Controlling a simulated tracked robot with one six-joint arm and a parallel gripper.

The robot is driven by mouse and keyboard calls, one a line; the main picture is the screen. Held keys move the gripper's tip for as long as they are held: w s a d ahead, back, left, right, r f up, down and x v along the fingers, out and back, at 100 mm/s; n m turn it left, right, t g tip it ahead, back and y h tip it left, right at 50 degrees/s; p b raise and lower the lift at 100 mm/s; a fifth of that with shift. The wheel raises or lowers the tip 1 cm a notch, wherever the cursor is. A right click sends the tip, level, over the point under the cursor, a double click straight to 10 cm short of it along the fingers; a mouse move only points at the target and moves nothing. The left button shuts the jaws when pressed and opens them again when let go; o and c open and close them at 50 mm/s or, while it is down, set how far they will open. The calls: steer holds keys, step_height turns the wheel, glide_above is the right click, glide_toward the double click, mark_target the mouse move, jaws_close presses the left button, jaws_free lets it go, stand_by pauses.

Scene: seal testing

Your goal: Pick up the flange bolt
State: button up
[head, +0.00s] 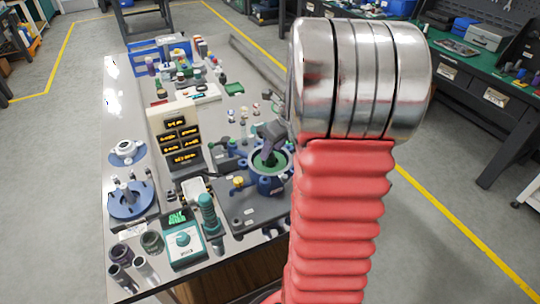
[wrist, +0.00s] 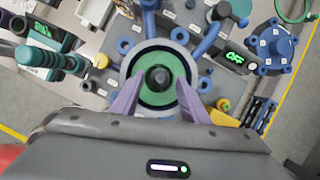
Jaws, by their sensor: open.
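My gripper (wrist: 158,98) is open, with its two purple fingers apart and pointing down over a round fixture with a pale ring (wrist: 128,76) and a green disc (wrist: 158,99). A dark round knob-like piece (wrist: 158,77) stands at the middle of the disc, between the fingers in the picture. I cannot tell whether the fingers touch anything. No part is clearly recognisable as the flange bolt. In the head view my gripper (head: 268,148) is over the same green-and-pale fixture (head: 284,166) and partly hides it.
A teal control box (head: 182,246) and a teal cylinder (head: 209,217) stand left of the fixture. A display panel (head: 178,138) stands behind them. Blue round stands (head: 130,200) are at the table's left. In the wrist view, a blue flanged part (wrist: 279,47) lies upper right.

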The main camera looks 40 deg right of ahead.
mark_target(272, 153)
steer(key=shift+w+f, duration=0.15)
steer(key=shift+f, duration=0.2)
stand_by(0.3)
steer(key=c, duration=1)
steer(key=shift+r, duration=0.1)
step_height(272, 153, up, 10)
steer(key=shift+f, duration=0.1)
stand_by(0.6)
